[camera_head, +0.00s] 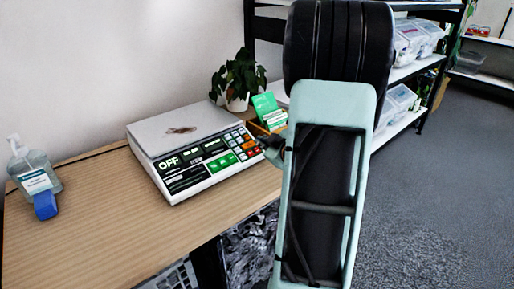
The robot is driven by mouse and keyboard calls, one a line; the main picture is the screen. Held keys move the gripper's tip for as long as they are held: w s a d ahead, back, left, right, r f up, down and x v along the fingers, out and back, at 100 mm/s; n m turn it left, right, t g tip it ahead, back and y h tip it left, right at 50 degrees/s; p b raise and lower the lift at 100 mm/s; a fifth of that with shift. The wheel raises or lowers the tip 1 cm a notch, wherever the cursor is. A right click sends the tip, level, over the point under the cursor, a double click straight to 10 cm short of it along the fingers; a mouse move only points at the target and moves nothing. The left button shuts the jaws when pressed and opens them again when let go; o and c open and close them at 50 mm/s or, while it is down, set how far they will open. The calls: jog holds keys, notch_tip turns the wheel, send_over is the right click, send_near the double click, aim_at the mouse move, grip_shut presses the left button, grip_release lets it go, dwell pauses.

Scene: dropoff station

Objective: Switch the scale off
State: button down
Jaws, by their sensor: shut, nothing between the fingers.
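The scale (190,132) stands on the wooden table, with a flat grey weighing plate and a sloping front panel. Large white letters reading "OFF" (168,161) show at the left of the panel. A keypad (242,144) with green, orange and red keys is at the panel's right end. My gripper (271,146) is shut and empty just right of the keypad. It is partly hidden behind my arm, and I cannot tell whether it touches the scale. A small brownish mark or thing (181,129) shows on the plate.
A clear pump bottle (36,170) and a blue object (45,205) stand at the table's left. A potted plant (238,80) and a green card in a holder (267,108) are behind the scale. Shelving with plastic boxes (420,38) stands at right. The table's front left is clear.

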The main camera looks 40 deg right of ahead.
jog(key=r, duration=0.1)
jog(key=s+r+p, duration=0.1)
jog(key=r+p, duration=0.1)
jog(key=shift+s+r, duration=0.25)
jog(key=shift+w, duration=0.1)
dwell(0.6)
